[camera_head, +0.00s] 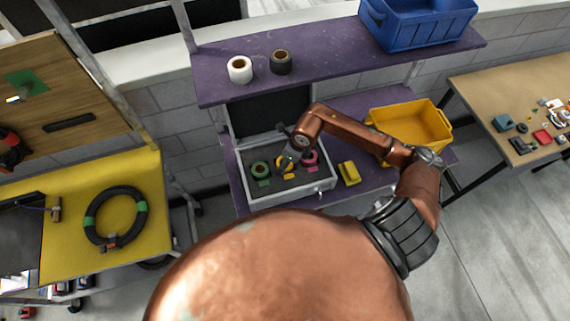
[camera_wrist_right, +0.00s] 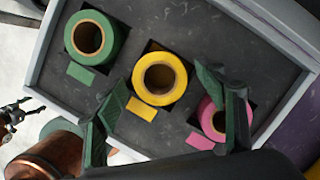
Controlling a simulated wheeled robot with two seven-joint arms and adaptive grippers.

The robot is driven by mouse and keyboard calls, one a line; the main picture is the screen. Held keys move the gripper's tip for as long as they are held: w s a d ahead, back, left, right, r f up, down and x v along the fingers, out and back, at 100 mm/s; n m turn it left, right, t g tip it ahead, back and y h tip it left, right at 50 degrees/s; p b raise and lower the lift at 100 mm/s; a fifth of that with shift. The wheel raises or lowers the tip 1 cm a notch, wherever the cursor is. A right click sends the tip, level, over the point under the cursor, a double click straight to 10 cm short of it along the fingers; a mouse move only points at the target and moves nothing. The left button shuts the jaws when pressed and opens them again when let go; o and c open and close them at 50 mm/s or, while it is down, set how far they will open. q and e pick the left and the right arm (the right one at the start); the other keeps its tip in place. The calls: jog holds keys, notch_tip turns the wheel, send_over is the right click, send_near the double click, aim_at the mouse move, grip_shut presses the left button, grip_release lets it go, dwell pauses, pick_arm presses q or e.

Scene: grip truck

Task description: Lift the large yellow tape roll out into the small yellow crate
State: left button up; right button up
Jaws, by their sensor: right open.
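The large yellow tape roll (camera_wrist_right: 160,78) sits in a cutout of the dark foam in the open case, between a green roll (camera_wrist_right: 90,38) and a pink roll (camera_wrist_right: 218,118). My right gripper (camera_wrist_right: 165,88) is open, with its fingers on either side of the yellow roll in the wrist view; contact cannot be told. In the head view the yellow roll (camera_head: 283,162) is partly hidden by my right gripper (camera_head: 290,160). The yellow crate (camera_head: 437,146) stands right of the case on the purple bench.
The case (camera_head: 290,197) has raised walls and an upright lid behind. A small yellow object (camera_head: 348,173) lies between case and crate. The shelf (camera_head: 330,50) above holds a white roll (camera_head: 240,69), a black roll (camera_head: 281,62) and a blue crate (camera_head: 420,28).

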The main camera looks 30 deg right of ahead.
jog(key=shift+c, duration=0.5)
jog(key=c, duration=1.2)
jog(key=shift+r, duration=0.1)
jog(key=shift+r+b, duration=0.4)
jog(key=shift+r, duration=0.2)
jog(key=s+d+r+b, duration=0.1)
jog(key=s+r+b, duration=0.2)
jog(key=s+r, duration=0.8)
jog(key=shift+s+r+b, duration=0.35)
jog(key=shift+s, duration=1.15)
jog(key=shift+d, duration=0.1)
